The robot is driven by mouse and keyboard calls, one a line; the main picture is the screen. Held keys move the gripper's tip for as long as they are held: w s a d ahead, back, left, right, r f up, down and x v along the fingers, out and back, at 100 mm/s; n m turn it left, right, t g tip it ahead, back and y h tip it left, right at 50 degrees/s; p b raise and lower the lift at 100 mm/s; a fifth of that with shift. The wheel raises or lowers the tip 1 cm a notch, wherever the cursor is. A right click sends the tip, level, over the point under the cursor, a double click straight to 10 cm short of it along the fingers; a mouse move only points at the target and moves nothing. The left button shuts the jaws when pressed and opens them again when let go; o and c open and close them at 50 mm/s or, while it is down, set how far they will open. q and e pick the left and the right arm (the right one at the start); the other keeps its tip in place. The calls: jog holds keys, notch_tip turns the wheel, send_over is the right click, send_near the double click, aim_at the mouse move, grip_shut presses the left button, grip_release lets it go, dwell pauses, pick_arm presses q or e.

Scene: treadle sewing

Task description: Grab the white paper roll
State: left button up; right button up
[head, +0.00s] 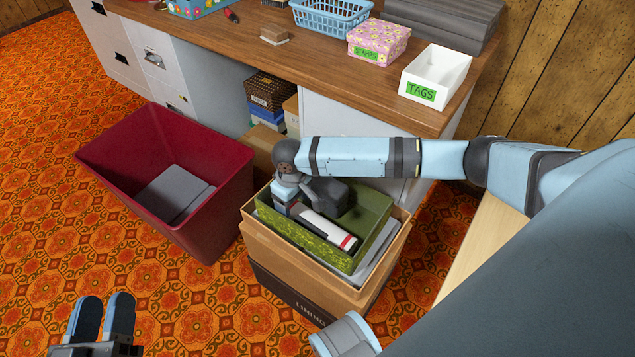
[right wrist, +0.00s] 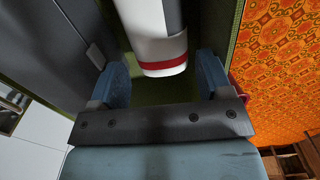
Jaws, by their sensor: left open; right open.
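The white paper roll (head: 322,230) has a red band and a dark stripe. In the right wrist view the roll's end (right wrist: 160,50) shows between my two open blue fingers (right wrist: 165,72), with a gap on either side. I cannot tell how deep it sits between them. My right gripper (head: 298,205) is over the tray at the roll's left end, partly hidden by its own wrist. My left gripper (head: 104,318) is open and empty, low at the left, far from the tray.
Behind is a wooden desk (head: 245,50) with a white TAGS box (head: 447,68), a STAMPS box (head: 377,36) and a blue basket (head: 322,20).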

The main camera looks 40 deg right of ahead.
aim_at(294, 207)
notch_tip(294, 207, down, 5)
jog(key=shift+f+b, duration=0.2)
jog(key=shift+b, duration=0.9)
pick_arm(q)
notch_tip(294, 207, down, 4)
jog(key=shift+d+r+g, duration=0.15)
jog(key=shift+r+g, duration=0.1)
jog(key=shift+g, duration=0.45)
pick_arm(e)
jog(key=shift+c, duration=0.4)
jog(key=c, duration=0.6)
jog(key=shift+r, duration=0.1)
